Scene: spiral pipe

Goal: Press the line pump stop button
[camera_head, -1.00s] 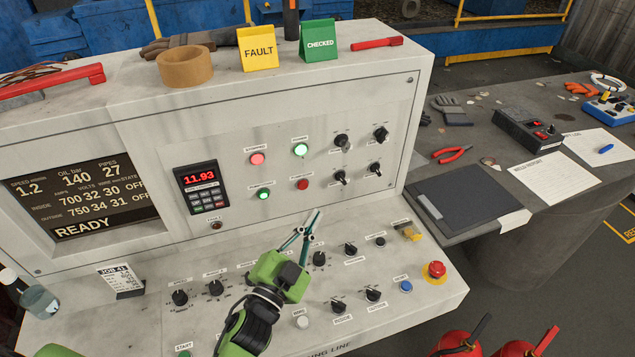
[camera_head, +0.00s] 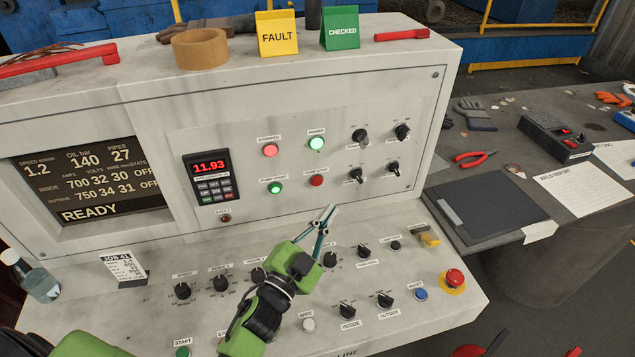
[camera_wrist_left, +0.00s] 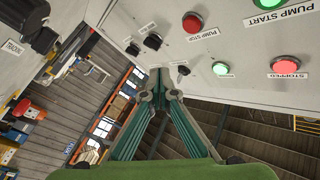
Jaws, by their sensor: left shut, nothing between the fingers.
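The red pump stop button (camera_head: 317,180) is on the upright panel, right of the green pump start button (camera_head: 275,188) and below the green lit lamp (camera_head: 316,143). In the left wrist view the red button (camera_wrist_left: 192,22) is near the top, beside its PUMP STOP label. My left gripper (camera_head: 332,208) is shut and empty, with its fingertips below and slightly right of the button in the head view. The fingertips (camera_wrist_left: 160,82) appear apart from the button in the wrist view. My right gripper is not in view.
A lit red STOPPED lamp (camera_head: 270,150) is at the upper left of the group. Several black knobs are right of the buttons. The sloped desk below holds knobs, a blue button (camera_head: 421,294) and a red emergency button (camera_head: 453,277).

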